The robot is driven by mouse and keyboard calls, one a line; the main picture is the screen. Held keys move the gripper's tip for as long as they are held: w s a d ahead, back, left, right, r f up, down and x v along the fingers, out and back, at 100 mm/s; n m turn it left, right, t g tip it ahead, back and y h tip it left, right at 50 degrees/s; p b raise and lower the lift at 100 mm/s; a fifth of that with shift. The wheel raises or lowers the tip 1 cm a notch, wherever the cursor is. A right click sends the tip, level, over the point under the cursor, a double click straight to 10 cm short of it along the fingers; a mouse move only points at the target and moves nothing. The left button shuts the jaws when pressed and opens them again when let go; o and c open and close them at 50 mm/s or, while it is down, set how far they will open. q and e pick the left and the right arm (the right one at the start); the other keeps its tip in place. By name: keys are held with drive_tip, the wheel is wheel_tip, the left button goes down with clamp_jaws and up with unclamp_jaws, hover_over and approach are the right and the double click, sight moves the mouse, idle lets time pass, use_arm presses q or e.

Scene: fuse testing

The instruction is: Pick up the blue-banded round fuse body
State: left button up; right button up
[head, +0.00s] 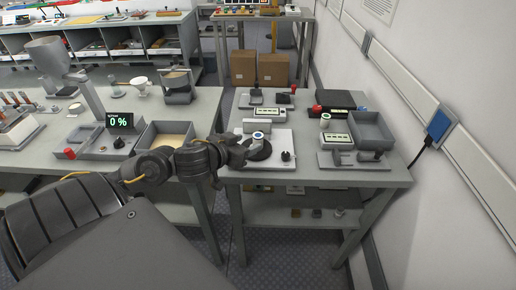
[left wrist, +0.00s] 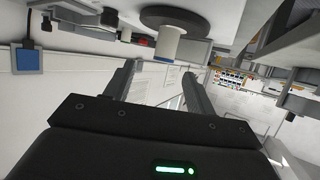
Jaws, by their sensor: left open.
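The blue-banded round fuse body (head: 258,136) is a short white cylinder with a blue ring. It stands at a round dark disc (head: 261,152) on the white test plate of the right-hand table. In the left wrist view, which is upside down, the fuse body (left wrist: 168,44) shows ahead of the fingers, laterally between them, with the dark disc (left wrist: 180,18) above it. My left gripper (head: 246,149) is open and empty, just left of the disc; its fingers (left wrist: 160,66) are spread apart. I cannot tell the exact gap to the fuse. My right gripper is not in view.
A meter box (head: 262,113) stands behind the fuse, and a small black knob (head: 286,156) sits right of it. A grey tray (head: 371,130) is farther right. On the left table are a scale display (head: 119,121) and an open bin (head: 166,137).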

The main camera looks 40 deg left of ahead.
sight(254, 138)
use_arm(q)
drive_tip(key=shift+w+a+f+b, duration=0.15)
drive_tip(key=shift+w+f+b, duration=0.05)
drive_tip(key=shift+b, duration=0.15)
drive_tip(key=shift+w+b, duration=0.25)
drive_tip(key=shift+b, duration=0.1)
drive_tip(key=shift+w+a+f+b, duration=0.2)
drive_tip(key=shift+w+a+b, duration=0.05)
drive_tip(key=shift+w+b, duration=0.4)
drive_tip(key=shift+a+x, duration=0.25)
drive_tip(key=shift+x, duration=0.9)
drive_tip(key=shift+w+a+f, duration=0.1)
drive_tip(key=shift+w+f, duration=0.1)
drive_tip(key=shift+w, duration=0.35)
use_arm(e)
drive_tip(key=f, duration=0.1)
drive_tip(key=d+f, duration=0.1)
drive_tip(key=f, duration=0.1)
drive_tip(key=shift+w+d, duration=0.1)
use_arm(q)
drive_tip(key=shift+b, duration=0.3)
drive_tip(key=shift+c, duration=0.4)
